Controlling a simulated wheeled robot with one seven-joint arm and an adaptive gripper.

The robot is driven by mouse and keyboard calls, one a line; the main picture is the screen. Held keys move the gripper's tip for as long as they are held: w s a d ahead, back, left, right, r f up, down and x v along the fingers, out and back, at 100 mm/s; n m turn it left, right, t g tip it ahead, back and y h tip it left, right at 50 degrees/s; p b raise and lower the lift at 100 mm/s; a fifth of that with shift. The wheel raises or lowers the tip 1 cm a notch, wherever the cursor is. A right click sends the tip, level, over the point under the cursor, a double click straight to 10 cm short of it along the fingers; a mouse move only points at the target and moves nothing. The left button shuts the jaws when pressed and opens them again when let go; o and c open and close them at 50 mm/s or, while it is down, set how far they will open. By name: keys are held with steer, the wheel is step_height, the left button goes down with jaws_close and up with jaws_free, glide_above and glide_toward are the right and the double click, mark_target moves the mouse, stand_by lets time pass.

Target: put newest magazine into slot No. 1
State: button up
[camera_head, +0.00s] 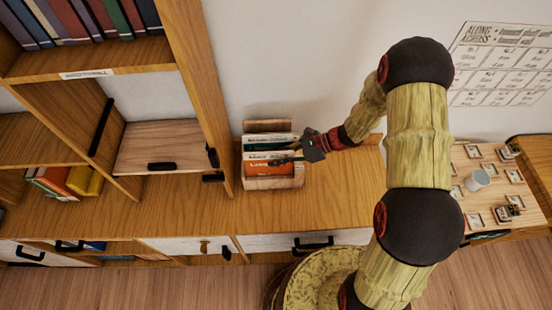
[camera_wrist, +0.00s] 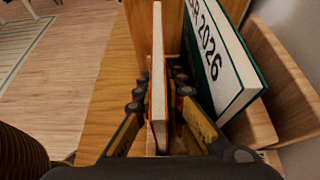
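A wooden rack (camera_head: 272,183) stands on the counter against the wall, with upright magazines in it. An orange magazine (camera_head: 258,165) is at the front, and its pale page edge shows in the wrist view (camera_wrist: 158,75). A teal magazine (camera_head: 270,139) is behind it. In the wrist view the teal one (camera_wrist: 222,60) leans right and its cover reads "2026", the month unclear. My gripper (camera_head: 295,155) is at the rack. In the wrist view its fingers (camera_wrist: 160,92) straddle the orange magazine, with narrow gaps seeming to show on both sides. I cannot make out a slot number.
A bookcase (camera_head: 190,60) rises close to the left of the rack. Counter (camera_head: 335,195) right of the rack is clear. A printed chart (camera_head: 505,65) hangs on the wall.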

steer(key=shift+o, duration=0.5)
steer(key=shift+r, duration=0.15)
steer(key=shift+d+r, duration=0.2)
steer(key=shift+d, duration=0.05)
steer(key=v, duration=1.1)
steer(key=s+d+r+n+t+h, duration=0.2)
steer(key=s+r+n+h, duration=0.4)
steer(key=s+r+n, duration=0.3)
steer(key=s+d+r+n+t+h, duration=0.2)
steer(key=s+r+n+h, duration=0.4)
steer(key=r, duration=1.2)
steer(key=s+n+t, duration=0.1)
steer(key=s+n, duration=0.2)
steer(key=s, duration=0.1)
steer(key=shift+s+p, duration=0.35)
steer(key=shift+s, duration=0.05)
steer(key=shift+f, duration=0.15)
step_height(320, 180, down, 10)
steer(key=b, duration=1)
steer(key=shift+f+b, duration=0.2)
steer(key=shift+b, duration=0.1)
